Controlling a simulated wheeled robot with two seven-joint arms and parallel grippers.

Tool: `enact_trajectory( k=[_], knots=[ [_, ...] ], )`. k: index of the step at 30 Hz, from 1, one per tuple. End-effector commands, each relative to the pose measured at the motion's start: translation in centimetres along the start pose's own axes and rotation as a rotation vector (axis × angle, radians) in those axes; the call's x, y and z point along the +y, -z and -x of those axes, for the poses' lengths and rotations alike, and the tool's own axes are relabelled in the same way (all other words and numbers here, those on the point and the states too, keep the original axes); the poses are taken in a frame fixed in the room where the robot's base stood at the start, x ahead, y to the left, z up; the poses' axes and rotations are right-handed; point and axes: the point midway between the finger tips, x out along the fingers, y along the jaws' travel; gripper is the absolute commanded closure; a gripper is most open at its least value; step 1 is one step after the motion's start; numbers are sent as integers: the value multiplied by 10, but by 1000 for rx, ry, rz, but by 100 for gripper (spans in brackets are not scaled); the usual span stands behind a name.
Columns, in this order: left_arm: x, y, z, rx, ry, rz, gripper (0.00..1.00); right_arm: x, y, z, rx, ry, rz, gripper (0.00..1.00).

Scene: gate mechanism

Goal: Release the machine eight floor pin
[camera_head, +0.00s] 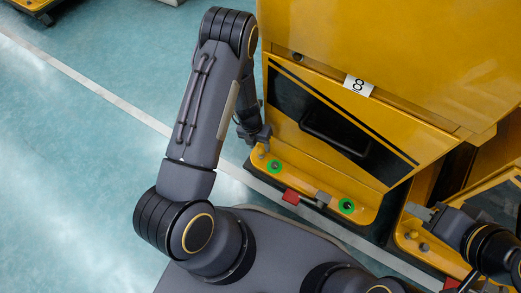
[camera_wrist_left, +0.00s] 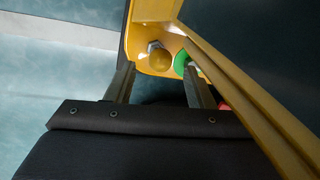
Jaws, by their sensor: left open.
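The yellow machine with the number 8 label (camera_head: 358,85) stands in the upper right of the head view. Its low front ledge (camera_head: 310,184) carries a green ring (camera_head: 274,167) at the left and another (camera_head: 347,206) at the right. In the left wrist view a round yellow knob on a silver stem (camera_wrist_left: 159,58) sits on the ledge beside a green ring (camera_wrist_left: 182,62). I cannot tell for certain which is the floor pin. My left gripper (camera_head: 258,139) is open above the ledge's left end; its fingers (camera_wrist_left: 158,84) point toward the knob, apart from it. My right gripper (camera_head: 420,214) is near the neighbouring machine; its jaws are unclear.
Another yellow machine (camera_head: 410,238) stands close at the right. A slanted panel with a dark handle (camera_head: 335,132) rises above the ledge. Open floor (camera_head: 75,150) lies to the left.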

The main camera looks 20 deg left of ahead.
Motion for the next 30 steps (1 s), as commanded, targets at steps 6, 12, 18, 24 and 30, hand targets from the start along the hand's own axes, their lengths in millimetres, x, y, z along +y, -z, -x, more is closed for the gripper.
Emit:
enact_trajectory(
  k=[6,12,18,24,30],
  knots=[
    [0,0,-30,1,1,0,52,6,-7,-14,0,0,0,64],
    [0,0,-30,0,1,0,52,6,-6,-13,0,0,0,64],
    [0,0,-30,0,1,0,70,6,-6,-13,0,0,0,64],
    [0,0,-30,0,1,0,96,6,-6,-13,0,0,0,64],
    [0,0,-29,0,1,0,100,6,-6,-12,0,0,0,64]
  ],
)
